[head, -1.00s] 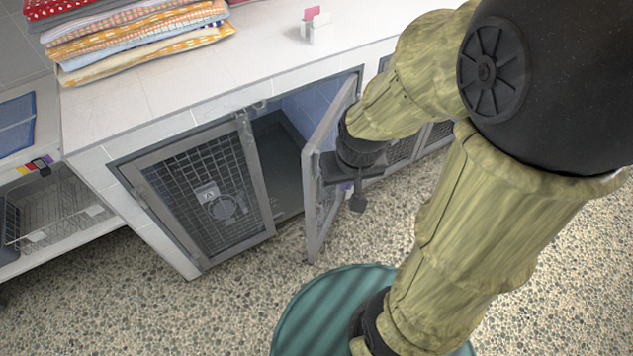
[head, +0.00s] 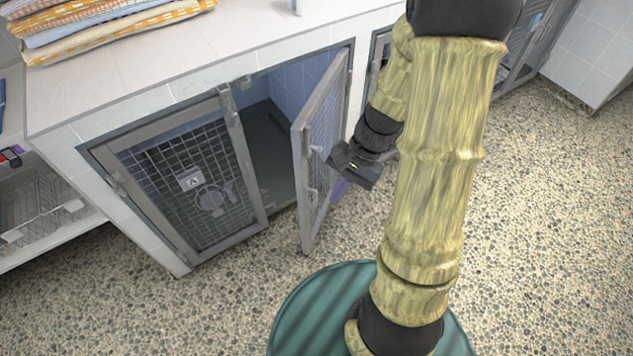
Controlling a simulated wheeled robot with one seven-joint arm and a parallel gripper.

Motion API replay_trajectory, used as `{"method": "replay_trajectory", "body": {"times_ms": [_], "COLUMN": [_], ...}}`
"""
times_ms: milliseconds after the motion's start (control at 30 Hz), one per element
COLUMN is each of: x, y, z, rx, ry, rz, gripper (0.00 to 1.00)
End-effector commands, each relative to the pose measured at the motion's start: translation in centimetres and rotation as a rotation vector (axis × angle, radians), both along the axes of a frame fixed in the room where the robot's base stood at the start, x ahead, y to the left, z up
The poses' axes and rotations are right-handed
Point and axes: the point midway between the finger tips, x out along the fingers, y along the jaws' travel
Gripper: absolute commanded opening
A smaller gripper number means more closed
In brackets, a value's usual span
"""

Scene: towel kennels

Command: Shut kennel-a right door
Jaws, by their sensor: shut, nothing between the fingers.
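The right door (head: 320,150) of kennel-a stands open, swung outward from its hinge side at the right of the opening. It is a grey-framed mesh door. The left door (head: 190,185), with a card marked "A", looks closed in its frame. The dark kennel interior (head: 268,150) shows between the two doors. My gripper (head: 352,168) is shut and empty, just right of the open door, on its outer face side. I cannot tell whether it touches the door.
Folded towels (head: 110,22) lie on the white tiled counter (head: 190,55) above. A wire basket (head: 45,205) sits on a low shelf at left. More kennel doors (head: 378,60) continue at right, partly behind my arm. The pebbled floor (head: 540,220) is clear at right.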

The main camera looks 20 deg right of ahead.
Motion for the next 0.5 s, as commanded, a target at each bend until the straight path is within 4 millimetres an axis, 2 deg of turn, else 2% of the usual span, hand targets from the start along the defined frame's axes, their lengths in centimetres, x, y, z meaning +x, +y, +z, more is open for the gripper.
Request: {"method": "replay_trajectory", "body": {"times_ms": [33, 267, 367, 500], "x": [0.5, 4.5, 6.7, 9.7], "y": [-0.2, -1.2, -2.7, -5.9], "z": [-3.1, -10.2, -13.1, -17.1], "rx": [0.068, 0.424, 0.597, 0.848], "ry": [0.051, 0.219, 0.262, 0.287], "rz": [-0.086, -0.474, -0.642, -0.870], "gripper": [0.00, 0.00, 0.00, 0.00]}}
